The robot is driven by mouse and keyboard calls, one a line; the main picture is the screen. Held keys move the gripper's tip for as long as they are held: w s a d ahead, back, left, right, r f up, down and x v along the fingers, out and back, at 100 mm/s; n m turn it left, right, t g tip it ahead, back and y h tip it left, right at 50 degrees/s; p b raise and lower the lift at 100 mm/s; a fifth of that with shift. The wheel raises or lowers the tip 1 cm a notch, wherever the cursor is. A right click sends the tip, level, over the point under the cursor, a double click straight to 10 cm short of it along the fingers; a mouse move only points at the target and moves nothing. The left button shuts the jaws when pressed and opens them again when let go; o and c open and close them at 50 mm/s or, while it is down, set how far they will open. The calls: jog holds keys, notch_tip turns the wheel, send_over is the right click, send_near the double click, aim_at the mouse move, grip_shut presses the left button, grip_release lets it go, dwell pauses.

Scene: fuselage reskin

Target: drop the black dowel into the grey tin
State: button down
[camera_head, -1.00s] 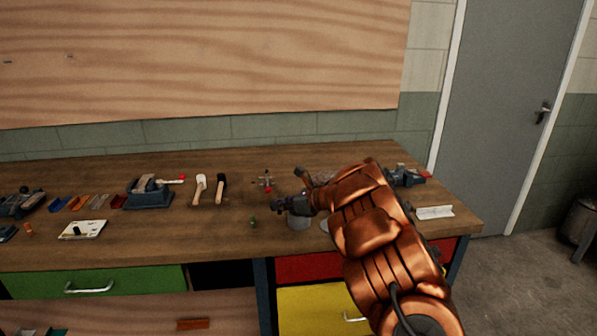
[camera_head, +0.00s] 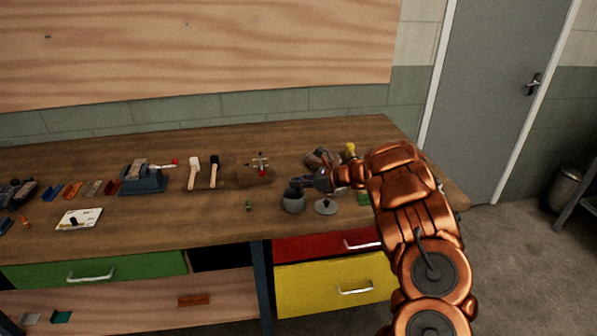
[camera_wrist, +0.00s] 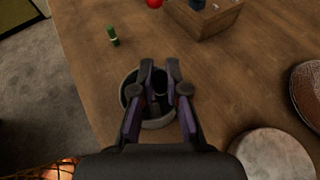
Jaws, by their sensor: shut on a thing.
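The grey tin (camera_head: 293,203) stands open near the front of the bench. In the wrist view its rim (camera_wrist: 157,124) shows below and around my fingertips. My gripper (camera_wrist: 160,72) is shut on the black dowel (camera_wrist: 160,82), a dark round end between the fingers. The dowel appears over the tin's opening; how far it is above or inside cannot be told. In the head view my gripper (camera_head: 300,184) is just above the tin, and the dowel cannot be made out there.
A grey lid (camera_head: 326,208) lies right of the tin; it also shows in the wrist view (camera_wrist: 272,155). A small green item (camera_head: 248,205) stands left.

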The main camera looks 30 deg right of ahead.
jog(key=shift+f+p, duration=0.35)
jog(key=shift+f, duration=0.35)
jog(key=c, duration=1.1)
grip_release()
jog(key=v, duration=1.2)
jog(key=shift+f, duration=0.1)
